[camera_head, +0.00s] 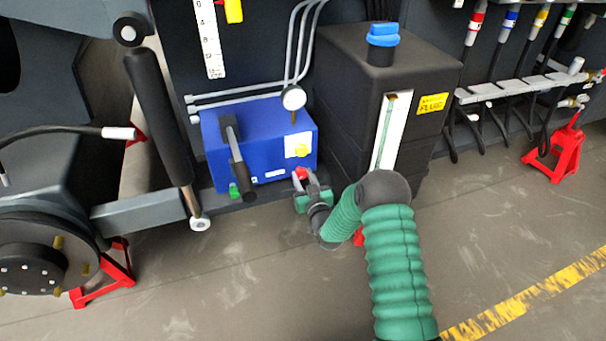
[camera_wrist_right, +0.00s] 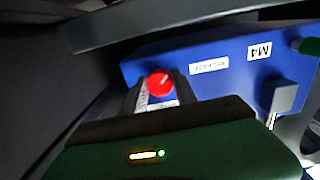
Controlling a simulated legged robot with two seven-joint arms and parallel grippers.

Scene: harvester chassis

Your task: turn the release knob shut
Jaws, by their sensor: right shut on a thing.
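The release knob (camera_head: 300,173) is small and red, low on the right side of the blue pump box (camera_head: 262,140) in the head view. The knob also shows in the right wrist view (camera_wrist_right: 159,83), with a white mark on its face. My right gripper (camera_head: 308,184) reaches the knob from below right and is shut on it, one finger on each side. In the right wrist view the fingers (camera_wrist_right: 160,98) rise from the green wrist housing to the knob. My left gripper is not in view.
A black pump lever (camera_head: 236,160) stands at the box's front left, near a green knob (camera_head: 234,190). A pressure gauge (camera_head: 293,97) sits above the box. The black fluid tank (camera_head: 345,75) with a blue cap (camera_head: 383,34) stands right. Red stands (camera_head: 560,150) are on the floor.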

